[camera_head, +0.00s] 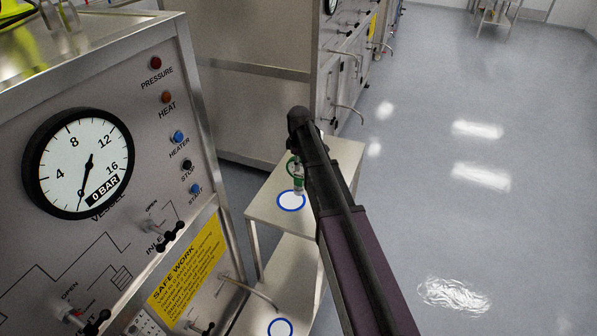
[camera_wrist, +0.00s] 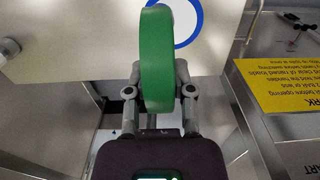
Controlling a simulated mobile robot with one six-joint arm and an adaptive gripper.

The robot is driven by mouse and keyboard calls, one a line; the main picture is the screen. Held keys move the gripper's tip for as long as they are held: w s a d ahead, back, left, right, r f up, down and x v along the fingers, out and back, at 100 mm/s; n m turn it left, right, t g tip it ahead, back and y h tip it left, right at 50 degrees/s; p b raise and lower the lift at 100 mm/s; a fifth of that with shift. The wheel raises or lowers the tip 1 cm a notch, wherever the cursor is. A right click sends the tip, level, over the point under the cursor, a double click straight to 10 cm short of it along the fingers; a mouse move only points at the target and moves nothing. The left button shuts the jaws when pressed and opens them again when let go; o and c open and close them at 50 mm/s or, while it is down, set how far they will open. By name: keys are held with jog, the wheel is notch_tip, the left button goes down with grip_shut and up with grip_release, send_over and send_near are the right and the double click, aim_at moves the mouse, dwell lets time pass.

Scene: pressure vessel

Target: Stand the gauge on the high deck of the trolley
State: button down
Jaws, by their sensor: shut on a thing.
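My gripper (camera_wrist: 160,95) is shut on a green, round-edged thing (camera_wrist: 156,60), which I take to be the gauge, seen edge-on in the wrist view. In the head view my gripper (camera_head: 298,180) is above the high deck (camera_head: 262,212) of the trolley, beside my arm. A green curve (camera_head: 290,166) of the held thing shows there, mostly hidden by my gripper and arm. A blue ring mark (camera_head: 291,201) lies on the high deck, just in front of my gripper. It also shows behind the green thing in the wrist view (camera_wrist: 199,20). I cannot tell whether the gauge touches the deck.
The trolley's lower deck (camera_head: 262,308) bears another blue ring (camera_head: 281,328). A control panel with a large dial (camera_head: 78,163), valve handles and a yellow safety sign (camera_head: 188,268) stands close on the left. A steel cabinet (camera_head: 255,90) stands behind. The floor at right is clear.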

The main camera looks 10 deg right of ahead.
aim_at(299, 178)
jog(key=shift+f+b, duration=1.2)
jog(key=shift+f, duration=0.3)
jog(key=shift+c, duration=2.4)
grip_release()
jog(key=shift+r, duration=0.25)
notch_tip(299, 178, up, 12)
jog(key=p, duration=1.2)
jog(key=shift+f, duration=0.1)
jog(key=shift+s, duration=0.1)
